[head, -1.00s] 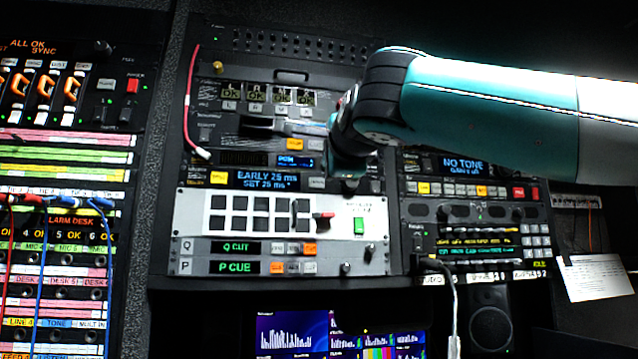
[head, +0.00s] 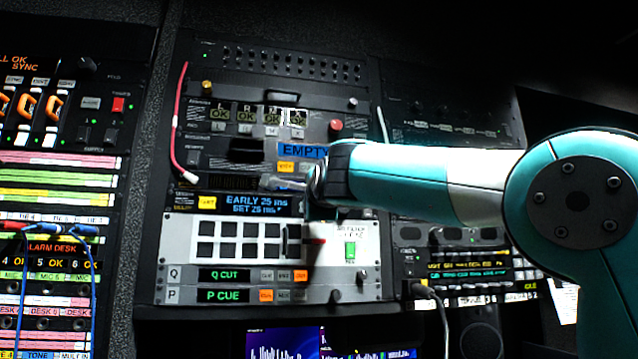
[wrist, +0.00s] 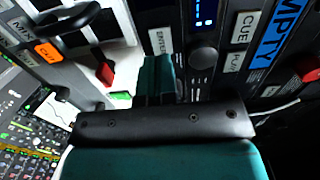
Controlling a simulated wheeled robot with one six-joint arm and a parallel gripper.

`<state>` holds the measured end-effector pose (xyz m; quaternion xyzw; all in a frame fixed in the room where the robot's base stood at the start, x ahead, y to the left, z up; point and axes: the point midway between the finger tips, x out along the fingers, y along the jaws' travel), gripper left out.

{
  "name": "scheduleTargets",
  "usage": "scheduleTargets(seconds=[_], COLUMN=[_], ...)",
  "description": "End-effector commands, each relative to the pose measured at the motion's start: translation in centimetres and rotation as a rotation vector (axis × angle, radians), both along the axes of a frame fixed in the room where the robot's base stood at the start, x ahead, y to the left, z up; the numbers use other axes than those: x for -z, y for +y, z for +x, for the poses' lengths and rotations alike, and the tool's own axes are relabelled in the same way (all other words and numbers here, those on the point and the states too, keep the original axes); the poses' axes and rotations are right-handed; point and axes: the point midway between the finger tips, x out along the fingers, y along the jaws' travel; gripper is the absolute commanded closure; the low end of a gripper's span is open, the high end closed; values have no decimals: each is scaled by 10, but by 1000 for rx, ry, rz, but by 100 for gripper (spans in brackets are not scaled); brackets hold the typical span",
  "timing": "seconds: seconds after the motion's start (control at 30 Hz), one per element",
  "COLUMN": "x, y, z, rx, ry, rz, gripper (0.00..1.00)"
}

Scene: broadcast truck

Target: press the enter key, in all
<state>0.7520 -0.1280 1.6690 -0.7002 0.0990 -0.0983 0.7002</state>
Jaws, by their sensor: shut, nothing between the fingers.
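The enter key (wrist: 157,40) shows in the wrist view as a pale key with dark lettering, just beyond the fingertips and partly covered by them. My gripper (wrist: 157,62) is shut and empty, its teal fingers pointing at the panel. I cannot tell whether the tips touch the key. In the head view my gripper (head: 320,211) is in front of the right end of the blue "EARLY 25 ms" display (head: 241,204). It hides the enter key there.
A red lever (head: 317,241) and a green button (head: 350,250) lie close below my gripper. A dark round knob (wrist: 203,60) and the cue (wrist: 243,28) and play (wrist: 235,62) keys are near the fingers. A blue "EMPTY" display (head: 303,151) sits above.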

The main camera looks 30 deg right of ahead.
Motion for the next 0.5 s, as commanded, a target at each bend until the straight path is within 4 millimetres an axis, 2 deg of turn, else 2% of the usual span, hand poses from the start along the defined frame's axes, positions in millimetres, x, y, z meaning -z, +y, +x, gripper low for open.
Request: scheduleTargets(seconds=[0.03,0.2,0.5], x=[-5,-3,0], y=[-3,-8,-9], z=[8,26,32], rx=[3,1,-1], ry=[2,1,-1], rz=[0,0,1], gripper=[100,100,100])
